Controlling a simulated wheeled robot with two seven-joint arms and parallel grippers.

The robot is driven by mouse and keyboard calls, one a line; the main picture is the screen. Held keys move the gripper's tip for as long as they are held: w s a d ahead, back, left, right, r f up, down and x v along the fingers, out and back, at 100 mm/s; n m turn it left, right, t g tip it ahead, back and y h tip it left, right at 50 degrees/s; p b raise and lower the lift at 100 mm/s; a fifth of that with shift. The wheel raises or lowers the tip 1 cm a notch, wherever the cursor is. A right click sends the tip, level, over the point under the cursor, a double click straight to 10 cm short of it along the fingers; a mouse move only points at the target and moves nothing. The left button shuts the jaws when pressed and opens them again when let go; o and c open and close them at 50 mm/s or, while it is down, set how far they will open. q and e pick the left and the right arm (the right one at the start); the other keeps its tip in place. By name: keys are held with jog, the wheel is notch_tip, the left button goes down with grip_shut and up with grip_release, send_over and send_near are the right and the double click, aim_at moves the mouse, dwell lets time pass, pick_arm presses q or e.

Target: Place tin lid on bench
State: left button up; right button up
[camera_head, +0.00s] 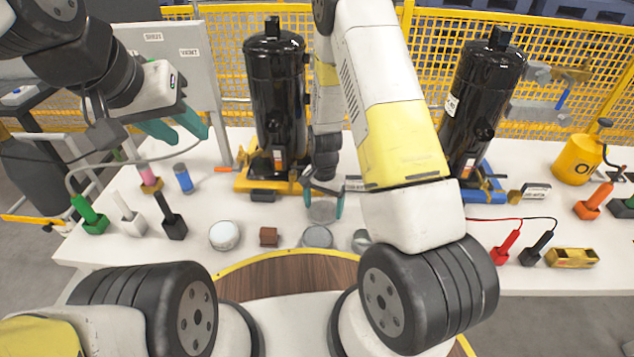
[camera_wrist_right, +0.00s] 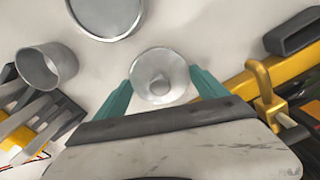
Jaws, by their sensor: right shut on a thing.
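My right gripper (camera_head: 324,203) is over the middle of the white bench (camera_head: 285,205), its teal fingers shut on the round metal tin lid (camera_head: 322,212). In the right wrist view the lid (camera_wrist_right: 160,68), with a small central knob, sits between the fingertips (camera_wrist_right: 160,82). I cannot tell whether it touches the bench. A round grey tin (camera_head: 317,237) stands just in front of the lid; its rim also shows in the wrist view (camera_wrist_right: 104,36). My left gripper (camera_head: 178,126) is open and empty above the bench's left side.
A metal cup (camera_head: 361,240), a brown block (camera_head: 268,236) and a round white-topped item (camera_head: 224,235) are nearby. Black compressors stand behind at left (camera_head: 275,95) and right (camera_head: 480,105). Bare bench lies left of the lid.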

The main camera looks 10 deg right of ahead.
jog(key=shift+f, duration=0.25)
jog(key=o, duration=1.3)
jog(key=shift+c, duration=0.2)
notch_tip(320, 180, up, 12)
notch_tip(320, 180, up, 10)
jog(key=r+n+t+y, duration=0.1)
send_over(323, 204)
jog(key=s, duration=0.2)
jog(key=s+d+r+n+t, duration=0.1)
jog(key=s+r+n+t, duration=0.1)
jog(key=s+r, duration=0.6)
jog(key=s+d+r+n+t+y, duration=0.1)
jog(key=s+d+r+n+t, duration=0.1)
jog(key=s+r, duration=0.7)
jog(key=shift+d+r+n+t, duration=0.2)
jog(key=shift+r+n+t, duration=0.4)
jog(key=shift+r+n, duration=0.45)
jog(key=shift+f, duration=0.15)
